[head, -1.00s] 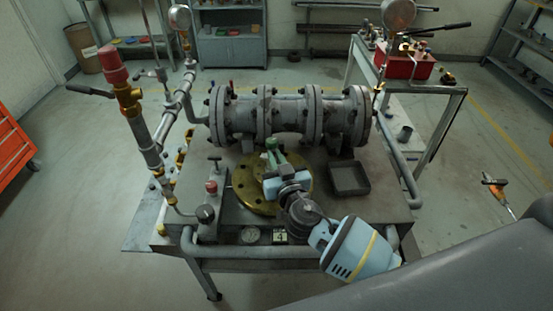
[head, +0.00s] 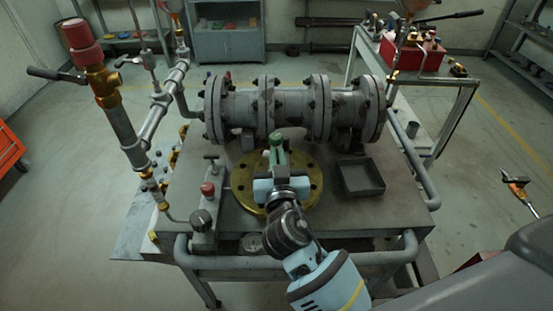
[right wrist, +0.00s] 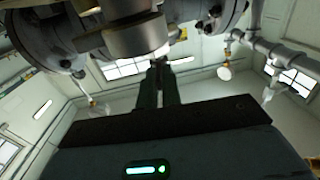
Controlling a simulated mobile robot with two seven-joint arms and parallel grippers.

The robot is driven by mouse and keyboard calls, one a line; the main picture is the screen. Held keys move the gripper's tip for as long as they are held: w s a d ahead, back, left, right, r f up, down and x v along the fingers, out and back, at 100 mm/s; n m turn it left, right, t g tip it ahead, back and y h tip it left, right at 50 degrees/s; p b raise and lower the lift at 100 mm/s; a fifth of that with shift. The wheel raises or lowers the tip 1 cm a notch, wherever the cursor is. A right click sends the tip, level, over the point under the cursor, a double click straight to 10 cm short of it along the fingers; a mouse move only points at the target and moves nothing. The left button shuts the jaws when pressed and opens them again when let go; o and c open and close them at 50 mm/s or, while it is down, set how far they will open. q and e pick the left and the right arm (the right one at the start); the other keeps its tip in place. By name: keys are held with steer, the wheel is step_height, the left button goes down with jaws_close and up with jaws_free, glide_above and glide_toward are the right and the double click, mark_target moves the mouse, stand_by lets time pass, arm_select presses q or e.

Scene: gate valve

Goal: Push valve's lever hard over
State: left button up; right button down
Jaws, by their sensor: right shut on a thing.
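My right gripper (head: 278,152) has green fingers and stands over the brass flange disc (head: 306,197) on the steel table. It is shut on a small part that its fingers mostly hide; I cannot tell whether this is the valve's lever. In the right wrist view the dark fingers (right wrist: 158,75) come close together below a round grey metal part (right wrist: 122,38). The large grey flanged valve body (head: 292,110) lies across the table behind the gripper. At the left, a red-capped brass fitting (head: 95,65) carries a black lever handle (head: 52,74). My left gripper is not in view.
A dark open tray (head: 362,178) lies right of the disc. A small block with a red knob (head: 207,188) stands left of it. Pipes rise at the left. A red box (head: 405,50) is on a stand at the back right.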

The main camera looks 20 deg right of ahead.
steer(key=shift+w+r+h, duration=0.1)
steer(key=shift+r+h, duration=0.2)
steer(key=c, duration=1.6)
jaws_free()
steer(key=shift+w, duration=0.1)
steer(key=shift+f, duration=0.3)
